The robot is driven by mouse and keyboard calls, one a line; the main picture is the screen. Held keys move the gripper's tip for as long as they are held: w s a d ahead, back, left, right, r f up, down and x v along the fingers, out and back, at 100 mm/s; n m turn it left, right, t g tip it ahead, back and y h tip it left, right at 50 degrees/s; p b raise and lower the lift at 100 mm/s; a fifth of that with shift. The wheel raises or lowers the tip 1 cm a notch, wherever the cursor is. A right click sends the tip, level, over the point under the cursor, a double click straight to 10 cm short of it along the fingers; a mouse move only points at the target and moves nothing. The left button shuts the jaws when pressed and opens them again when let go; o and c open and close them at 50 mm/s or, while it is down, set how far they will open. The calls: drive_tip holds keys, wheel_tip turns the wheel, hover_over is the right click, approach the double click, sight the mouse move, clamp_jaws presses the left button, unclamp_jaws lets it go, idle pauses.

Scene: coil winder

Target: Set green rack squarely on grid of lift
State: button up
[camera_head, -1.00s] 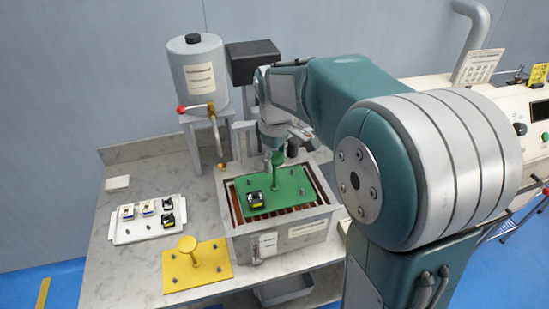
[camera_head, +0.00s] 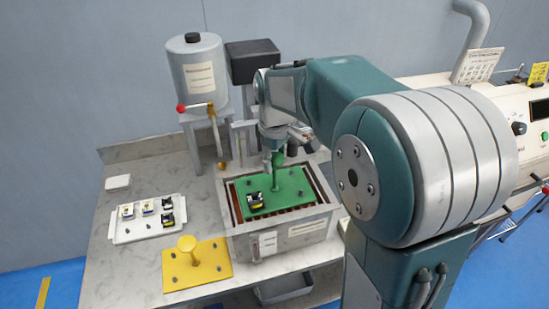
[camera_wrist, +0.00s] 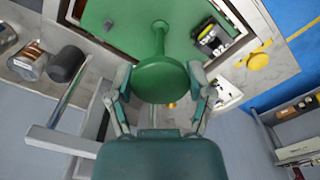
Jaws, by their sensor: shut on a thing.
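The green rack (camera_head: 290,185) is a flat plate with a central post, several small pegs and one black-and-yellow coil part (camera_head: 255,201) near its left corner. It is over the slatted grid (camera_head: 310,211) inside the open box of the lift (camera_head: 290,238). Slats show along its front edge. Whether it touches the grid cannot be told. My gripper (camera_head: 277,158) is shut on the post. In the wrist view, the fingers of my gripper (camera_wrist: 161,85) close on the round green knob (camera_wrist: 163,78), with the green plate (camera_wrist: 130,22) beyond.
A yellow rack (camera_head: 200,265) with its own post lies on the bench left of the lift. Behind it is a white tray (camera_head: 125,230) with several small parts. A grey tank (camera_head: 200,75) with a red-tipped lever stands behind, near the lift's uprights.

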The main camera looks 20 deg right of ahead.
drive_tip(key=shift+f, duration=0.5)
drive_tip(key=o, duration=1.3)
wheel_tip(320, 180, up, 12)
drive_tip(key=shift+a, duration=0.1)
